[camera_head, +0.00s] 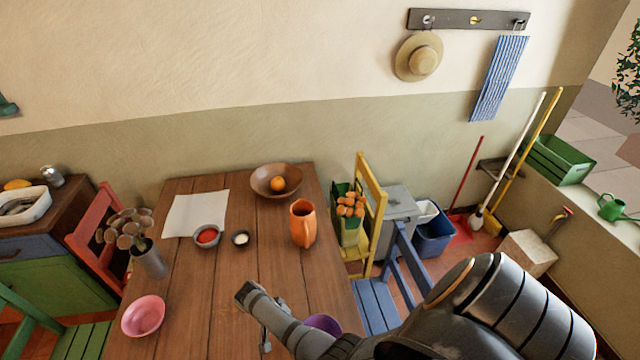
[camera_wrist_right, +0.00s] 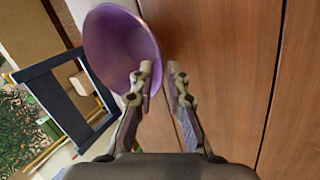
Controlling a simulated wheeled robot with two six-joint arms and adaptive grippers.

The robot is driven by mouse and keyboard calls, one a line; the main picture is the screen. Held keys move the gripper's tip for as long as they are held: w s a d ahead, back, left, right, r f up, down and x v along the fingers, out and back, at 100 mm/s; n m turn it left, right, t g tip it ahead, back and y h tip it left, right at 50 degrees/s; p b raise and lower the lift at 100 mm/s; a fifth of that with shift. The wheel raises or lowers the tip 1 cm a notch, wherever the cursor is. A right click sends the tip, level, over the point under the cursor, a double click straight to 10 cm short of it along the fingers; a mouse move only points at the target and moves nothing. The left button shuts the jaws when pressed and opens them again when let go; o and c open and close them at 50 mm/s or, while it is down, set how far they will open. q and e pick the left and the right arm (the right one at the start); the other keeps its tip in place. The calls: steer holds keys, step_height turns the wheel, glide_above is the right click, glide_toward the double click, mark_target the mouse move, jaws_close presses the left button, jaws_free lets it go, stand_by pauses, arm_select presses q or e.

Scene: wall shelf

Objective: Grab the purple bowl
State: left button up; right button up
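The purple bowl (camera_head: 323,324) is on the table's near right part in the head view, mostly hidden behind my right arm. In the right wrist view the purple bowl (camera_wrist_right: 112,40) fills the upper left, its inside showing. My right gripper (camera_wrist_right: 162,68) is open, with a narrow gap between its fingertips. One finger overlaps the bowl's inside and the other is past its rim, so the rim appears between them; contact cannot be told. In the head view my right gripper (camera_head: 266,343) is low over the table, left of the bowl. My left gripper is not in view.
The wooden table (camera_head: 215,290) also holds a pink bowl (camera_head: 143,315), an orange jug (camera_head: 303,223), a brown bowl with an orange (camera_head: 267,177) and small dishes. A blue chair (camera_head: 375,297) stands close to its right edge.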

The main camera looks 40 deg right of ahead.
steer(key=shift+s+d+f+b, duration=0.1)
steer(key=shift+d+f+b, duration=0.05)
steer(key=shift+f, duration=0.3)
steer(key=shift+d+f+b, duration=0.1)
steer(key=shift+f+b, duration=0.05)
steer(key=shift+f, duration=0.25)
steer(key=b+x, duration=0.3)
steer(key=x, duration=0.1)
steer(key=shift+s+d, duration=0.15)
steer(key=shift+d, duration=0.15)
steer(key=shift+r, duration=0.1)
steer(key=c, duration=0.3)
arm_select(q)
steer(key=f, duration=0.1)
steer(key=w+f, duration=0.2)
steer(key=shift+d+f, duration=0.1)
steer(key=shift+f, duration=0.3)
arm_select(e)
jaws_close()
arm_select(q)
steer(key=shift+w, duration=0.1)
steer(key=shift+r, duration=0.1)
arm_select(e)
steer(key=shift+r, duration=0.1)
